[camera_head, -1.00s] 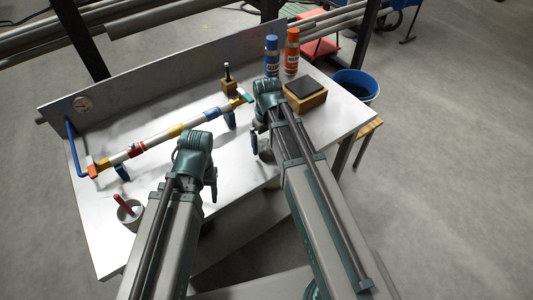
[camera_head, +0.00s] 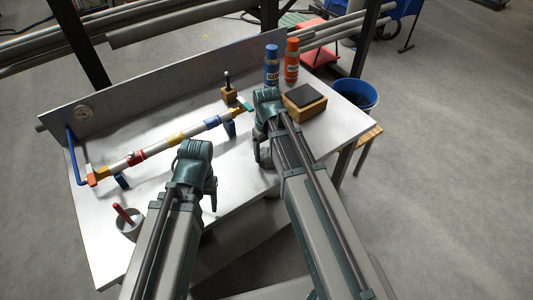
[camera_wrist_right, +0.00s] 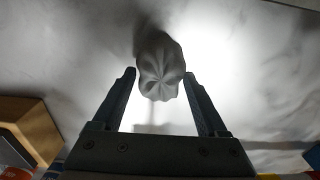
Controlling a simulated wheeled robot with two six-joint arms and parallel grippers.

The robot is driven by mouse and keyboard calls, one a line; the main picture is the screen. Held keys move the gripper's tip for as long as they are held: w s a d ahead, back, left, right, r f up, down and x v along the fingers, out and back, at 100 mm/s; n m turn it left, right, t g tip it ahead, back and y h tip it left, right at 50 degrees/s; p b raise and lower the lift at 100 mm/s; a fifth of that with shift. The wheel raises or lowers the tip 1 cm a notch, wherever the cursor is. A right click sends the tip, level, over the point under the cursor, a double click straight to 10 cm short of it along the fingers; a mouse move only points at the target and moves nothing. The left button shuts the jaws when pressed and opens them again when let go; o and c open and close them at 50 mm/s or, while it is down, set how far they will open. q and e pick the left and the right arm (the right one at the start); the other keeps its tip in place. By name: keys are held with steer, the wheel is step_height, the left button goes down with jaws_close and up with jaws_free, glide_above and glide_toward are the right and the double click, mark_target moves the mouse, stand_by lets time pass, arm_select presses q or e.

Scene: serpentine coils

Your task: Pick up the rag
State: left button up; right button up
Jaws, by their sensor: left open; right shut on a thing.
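The rag (camera_wrist_right: 160,68) is a grey-white, pleated, crumpled bundle in the right wrist view. It sits between the fingertips of my right gripper (camera_wrist_right: 160,80), which is shut on it. In the head view, my right gripper (camera_head: 262,160) is low over the right part of the metal bench, and the rag is mostly hidden by the gripper and arm. My left gripper (camera_head: 212,198) is open and empty near the bench's front edge, left of the right arm.
A banded pipe (camera_head: 160,147) runs along the bench (camera_head: 100,235) on blue supports. A cup (camera_head: 130,228) with a red handle stands front left. A wooden block (camera_head: 305,107), blue can (camera_head: 272,65) and orange can (camera_head: 292,62) stand right. A blue bucket (camera_head: 355,97) is beyond the bench.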

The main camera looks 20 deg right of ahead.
mark_target(266, 152)
arm_select(q)
steer(key=shift+r+p, duration=0.5)
steer(key=shift+r, duration=0.15)
arm_select(e)
steer(key=shift+r, duration=0.6)
arm_select(q)
step_height(266, 152, up, 3)
steer(key=p, duration=0.3)
steer(key=shift+f, duration=0.1)
arm_select(e)
step_height(266, 152, up, 3)
steer(key=shift+f, duration=0.1)
arm_select(q)
steer(key=shift+r+p, duration=0.35)
steer(key=shift+r, duration=0.1)
arm_select(e)
steer(key=s+a, duration=0.3)
steer(key=s, duration=0.1)
steer(key=s+a, duration=0.3)
steer(key=s, duration=0.1)
steer(key=s+a+r, duration=0.1)
steer(key=s+a, duration=0.2)
steer(key=s, duration=0.2)
steer(key=shift+a, duration=0.2)
